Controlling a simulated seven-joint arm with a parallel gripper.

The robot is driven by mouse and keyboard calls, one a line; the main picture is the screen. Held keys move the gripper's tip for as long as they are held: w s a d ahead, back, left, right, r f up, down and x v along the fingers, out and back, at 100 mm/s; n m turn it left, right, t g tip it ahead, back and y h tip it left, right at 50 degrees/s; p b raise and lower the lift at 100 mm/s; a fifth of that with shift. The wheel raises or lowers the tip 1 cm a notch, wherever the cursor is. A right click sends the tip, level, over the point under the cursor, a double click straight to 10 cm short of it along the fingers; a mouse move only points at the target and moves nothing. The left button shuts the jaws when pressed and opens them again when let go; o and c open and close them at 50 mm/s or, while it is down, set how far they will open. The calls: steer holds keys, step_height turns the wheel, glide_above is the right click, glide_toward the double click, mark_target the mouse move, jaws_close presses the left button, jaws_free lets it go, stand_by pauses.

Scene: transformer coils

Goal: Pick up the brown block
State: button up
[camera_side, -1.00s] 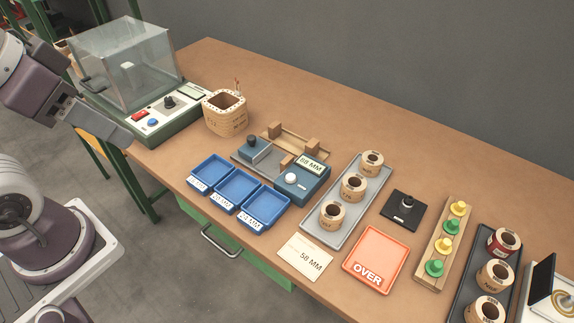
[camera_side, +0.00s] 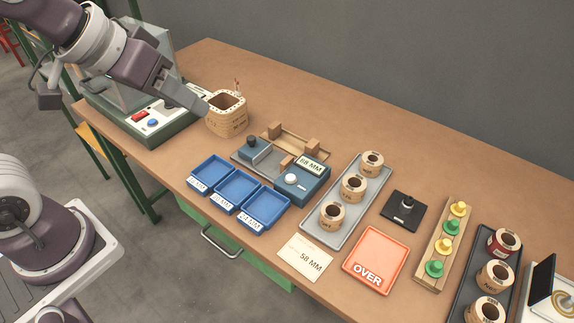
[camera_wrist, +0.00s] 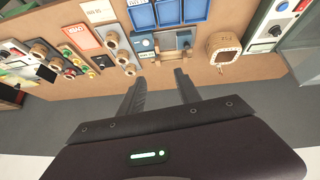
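Several small brown blocks are on the blue-and-wood gauge fixture (camera_side: 262,152) in the side view. One brown block (camera_side: 275,130) is at its back left, another brown block (camera_side: 312,146) at its back right, and a smaller brown block (camera_side: 287,162) near its middle. My gripper (camera_side: 204,109) is up and left of the fixture, in front of the wooden coil box (camera_side: 228,117) in the picture. In the wrist view my gripper (camera_wrist: 159,76) has its two fingers spread, with nothing between them.
Three blue trays (camera_side: 235,189) lie in front of the fixture. A grey tray (camera_side: 345,200) with three coils stands to its right, with an orange OVER tray (camera_side: 377,259) farther right. A tester with a clear cover (camera_side: 150,122) stands at the left. The back of the table is clear.

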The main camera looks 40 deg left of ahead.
steer(key=w+d+f+n+t, duration=0.1)
steer(key=w+d+f, duration=0.1)
steer(key=w+f, duration=0.65)
steer(key=t+y, duration=0.1)
steer(key=t, duration=0.2)
glide_toward(286, 160)
steer(key=w+r, duration=0.3)
steer(key=w, duration=0.1)
steer(key=f, duration=0.2)
steer(key=s+f+m+t, duration=0.1)
steer(key=f, duration=0.1)
steer(key=s+f+t, duration=0.1)
steer(key=f, duration=0.1)
steer(key=shift+s+m, duration=0.15)
steer(key=shift+m, duration=0.25)
steer(key=shift+t, duration=0.3)
steer(key=x, duration=0.5)
jaws_close()
